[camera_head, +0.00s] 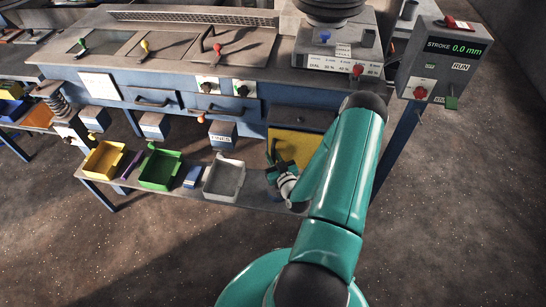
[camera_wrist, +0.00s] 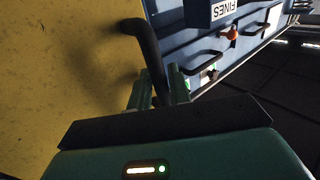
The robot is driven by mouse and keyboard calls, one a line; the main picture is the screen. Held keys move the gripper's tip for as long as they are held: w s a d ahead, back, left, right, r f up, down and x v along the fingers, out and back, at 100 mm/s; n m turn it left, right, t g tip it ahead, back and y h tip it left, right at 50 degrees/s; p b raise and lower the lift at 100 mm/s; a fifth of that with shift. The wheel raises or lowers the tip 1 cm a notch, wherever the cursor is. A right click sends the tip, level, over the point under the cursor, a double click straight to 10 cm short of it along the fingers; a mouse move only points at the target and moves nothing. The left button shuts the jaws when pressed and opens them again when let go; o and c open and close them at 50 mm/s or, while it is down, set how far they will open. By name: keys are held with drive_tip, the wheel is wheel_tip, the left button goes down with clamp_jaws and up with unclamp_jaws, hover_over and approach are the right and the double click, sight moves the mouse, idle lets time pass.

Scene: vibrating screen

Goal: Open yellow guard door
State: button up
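The yellow guard door (camera_head: 296,142) is on the blue machine's front, below a dark drawer panel; my arm hides part of it. In the wrist view the yellow door (camera_wrist: 60,70) fills the left side. Its black bar handle (camera_wrist: 148,45) stands out from the door and runs down between my fingers. My gripper (camera_wrist: 160,95) has one finger on each side of the handle, with no clear gap showing, so it looks shut on it. In the head view my gripper (camera_head: 276,166) is low in front of the door.
A grey bin (camera_head: 224,181), a green bin (camera_head: 160,170) and a yellow bin (camera_head: 104,160) stand on the low shelf to the left. A FINES box (camera_head: 222,134) hangs above them. A stroke control box (camera_head: 440,62) stands at the right. The floor in front is clear.

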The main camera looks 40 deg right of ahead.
clamp_jaws()
drive_tip(key=shift+a, duration=0.1)
